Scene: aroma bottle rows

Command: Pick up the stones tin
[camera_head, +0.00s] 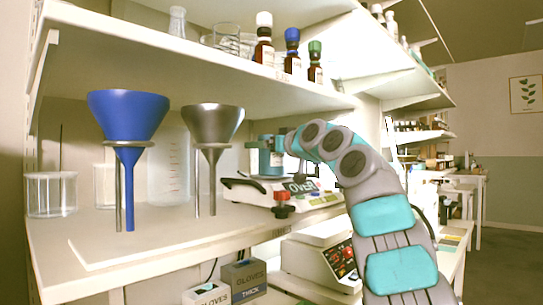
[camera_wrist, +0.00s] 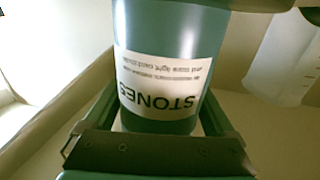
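The stones tin (camera_wrist: 170,45) is a teal cylinder with a white label reading STONES, upside down in the wrist view. Its far end is cut off by the frame edge. My gripper (camera_wrist: 162,112) has one finger on each side of the tin, very close to its wall. Whether the fingers press on it or leave a thin gap cannot be told. In the head view a teal shape (camera_head: 277,163), seemingly the tin, is at the white scale, partly hidden by my arm. My fingertips are not clear there.
A blue funnel (camera_head: 128,105) and a grey funnel (camera_head: 212,120) stand on the shelf to the left. Dropper bottles (camera_head: 292,55) stand on the shelf above. A second scale (camera_head: 315,260) and glove boxes (camera_head: 243,280) are below.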

